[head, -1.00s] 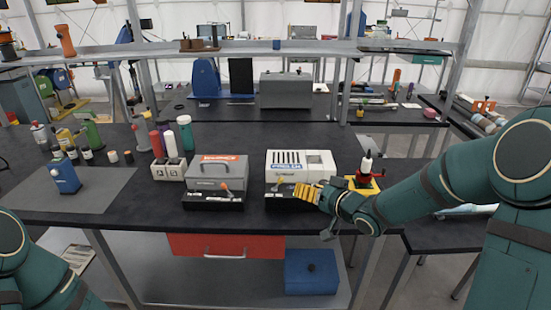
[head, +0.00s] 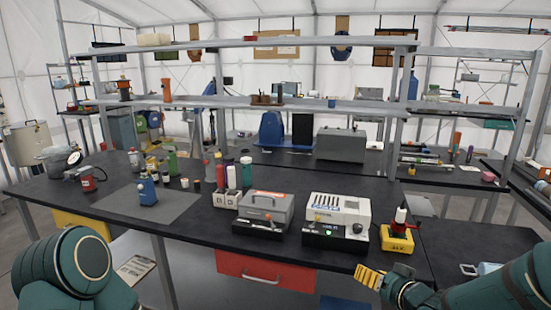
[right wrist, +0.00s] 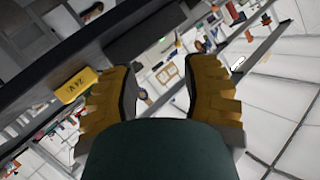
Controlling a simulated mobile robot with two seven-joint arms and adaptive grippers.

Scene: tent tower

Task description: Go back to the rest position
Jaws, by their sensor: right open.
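My right gripper (head: 370,277) has yellow ribbed fingers and hangs off the front edge of the black bench (head: 190,232), at the lower right of the head view. In the right wrist view my right gripper (right wrist: 160,90) shows its two fingers wide apart with nothing between them. My right arm (head: 500,285) comes in from the lower right. My left arm (head: 75,265) shows at the lower left as a green joint; its gripper is out of view.
On the bench stand a white machine (head: 338,212) with a green light, a grey machine (head: 265,208) and a yellow base (head: 398,240) holding a red and white bottle. A blue container (head: 147,191) sits on a grey mat. A red drawer (head: 265,270) is below.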

